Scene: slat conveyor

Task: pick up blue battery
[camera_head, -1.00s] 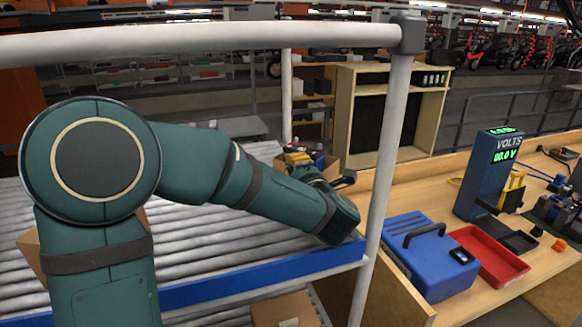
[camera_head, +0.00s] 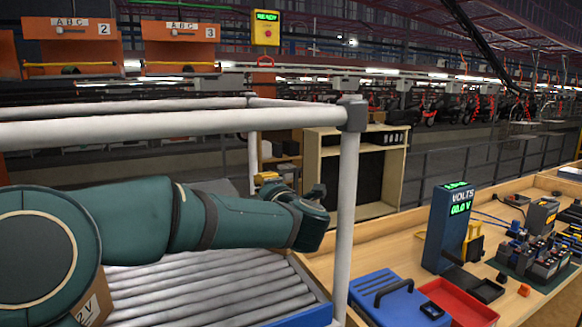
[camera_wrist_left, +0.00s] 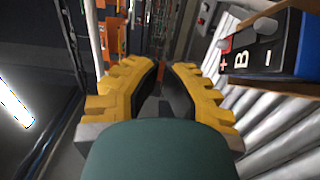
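In the left wrist view, a battery (camera_wrist_left: 262,52) with a dark top marked "B", plus and minus, and a blue side shows at the upper right, cut off by the frame. My left gripper (camera_wrist_left: 165,68) has yellow fingers that stand apart with nothing between them. The battery is to the right of the fingers and apart from them. In the head view, my left gripper (camera_head: 268,178) shows only as a bit of yellow behind my forearm, above the conveyor. The battery is hidden in the head view. My right gripper is not in view.
The slat conveyor (camera_head: 190,291) has white rails and a post (camera_head: 346,210) close to my left arm. A carton (camera_head: 95,306) shows at the lower left. On the bench at right are a blue toolbox (camera_head: 385,302), a red tray (camera_head: 455,302) and a voltmeter (camera_head: 447,228).

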